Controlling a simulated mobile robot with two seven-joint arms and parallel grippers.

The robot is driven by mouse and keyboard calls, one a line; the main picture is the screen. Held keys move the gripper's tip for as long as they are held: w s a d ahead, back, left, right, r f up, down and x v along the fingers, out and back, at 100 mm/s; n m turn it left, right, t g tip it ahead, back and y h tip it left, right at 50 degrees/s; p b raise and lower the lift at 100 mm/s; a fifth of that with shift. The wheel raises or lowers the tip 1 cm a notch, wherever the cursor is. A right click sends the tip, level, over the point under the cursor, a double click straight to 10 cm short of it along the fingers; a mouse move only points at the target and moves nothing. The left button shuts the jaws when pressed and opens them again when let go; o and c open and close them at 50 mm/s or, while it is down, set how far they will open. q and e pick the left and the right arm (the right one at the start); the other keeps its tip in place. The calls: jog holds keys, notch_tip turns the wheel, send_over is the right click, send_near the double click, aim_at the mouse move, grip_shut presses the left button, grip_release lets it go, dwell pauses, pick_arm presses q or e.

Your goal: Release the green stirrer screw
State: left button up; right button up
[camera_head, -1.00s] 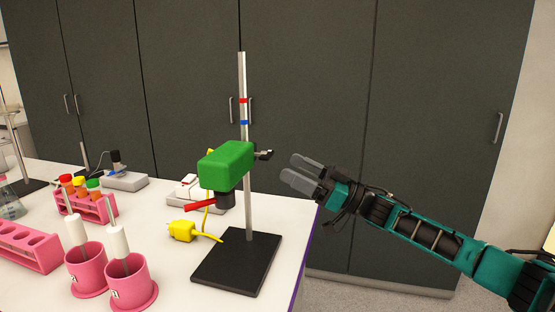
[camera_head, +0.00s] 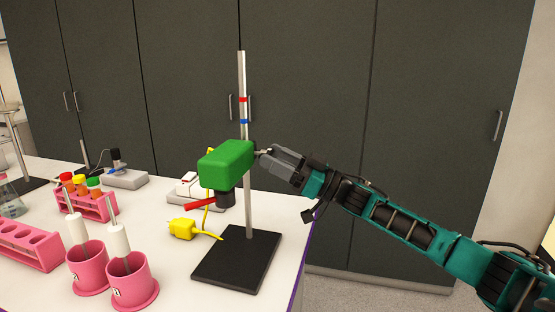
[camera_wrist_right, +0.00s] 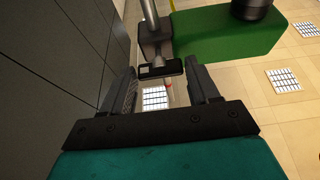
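The green stirrer (camera_head: 226,160) is clamped on a tall metal rod (camera_head: 247,205) above a black base plate (camera_head: 237,262). It also shows at the top of the right wrist view (camera_wrist_right: 230,38). Its dark clamp screw sticks out on the right side of the rod; in the right wrist view the flat screw handle (camera_wrist_right: 158,71) shows clearly. My right gripper (camera_head: 272,156) is at the screw from the right. In the right wrist view its two fingers (camera_wrist_right: 163,82) are open, one on each side of the handle, with gaps visible. My left gripper is not in view.
A yellow plug (camera_head: 182,229) lies left of the base plate. Two pink cups (camera_head: 132,285) and pink racks (camera_head: 28,248) stand farther left on the white table (camera_head: 180,285). Dark cabinets (camera_head: 310,70) stand behind. The space right of the rod is clear except for my arm.

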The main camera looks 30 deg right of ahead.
jog(key=c, duration=0.6)
